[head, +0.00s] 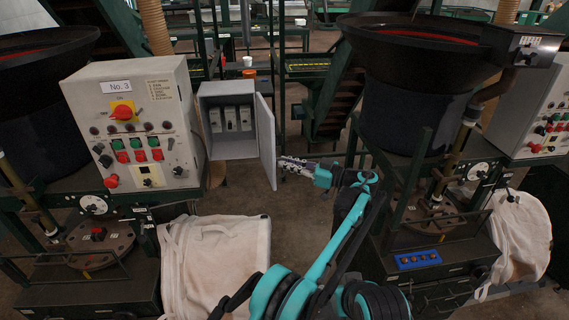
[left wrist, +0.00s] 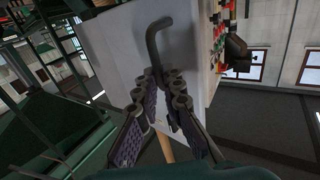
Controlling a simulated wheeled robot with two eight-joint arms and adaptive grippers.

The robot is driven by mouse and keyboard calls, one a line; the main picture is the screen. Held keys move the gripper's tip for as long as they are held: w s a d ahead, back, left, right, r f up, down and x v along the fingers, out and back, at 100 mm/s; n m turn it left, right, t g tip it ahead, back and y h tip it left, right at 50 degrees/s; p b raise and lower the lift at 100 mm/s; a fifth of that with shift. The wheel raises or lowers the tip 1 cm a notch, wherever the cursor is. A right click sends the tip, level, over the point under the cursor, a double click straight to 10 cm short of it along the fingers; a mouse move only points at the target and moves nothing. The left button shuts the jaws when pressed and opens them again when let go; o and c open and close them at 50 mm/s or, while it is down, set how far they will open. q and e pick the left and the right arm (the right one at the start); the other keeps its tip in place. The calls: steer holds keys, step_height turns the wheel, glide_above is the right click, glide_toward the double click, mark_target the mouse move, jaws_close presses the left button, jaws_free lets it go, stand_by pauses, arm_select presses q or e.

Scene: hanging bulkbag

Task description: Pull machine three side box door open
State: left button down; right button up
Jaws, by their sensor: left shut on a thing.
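The grey side box (head: 228,118) is fixed to the right side of the machine panel labelled No.3 (head: 135,125). Its door (head: 266,142) stands open, swung out toward the right, and several breakers (head: 232,118) show inside. My left gripper (head: 284,163) is at the door's outer face, on its right side. In the left wrist view, its fingers (left wrist: 163,78) are closed around the lower part of a dark bent handle (left wrist: 154,38) on the pale door (left wrist: 118,42). The handle is hidden in the head view. My right gripper is not in view.
Black hoppers stand at left (head: 45,90) and right (head: 410,60). A white bulk bag (head: 215,265) is below the box, and another bag (head: 522,235) is at right. A second control panel (head: 540,110) is at the right edge. Open floor shows behind the door.

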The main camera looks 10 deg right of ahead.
arm_select(q)
steer(key=shift+w+a+r, duration=0.25)
steer(key=shift+a+r, duration=0.1)
steer(key=c, duration=1.7)
jaws_free()
steer(key=shift+w+a, duration=0.1)
steer(key=shift+w+a+f, duration=0.15)
steer(key=shift+a, duration=0.05)
steer(key=shift+d, duration=0.25)
steer(key=shift+f, duration=0.1)
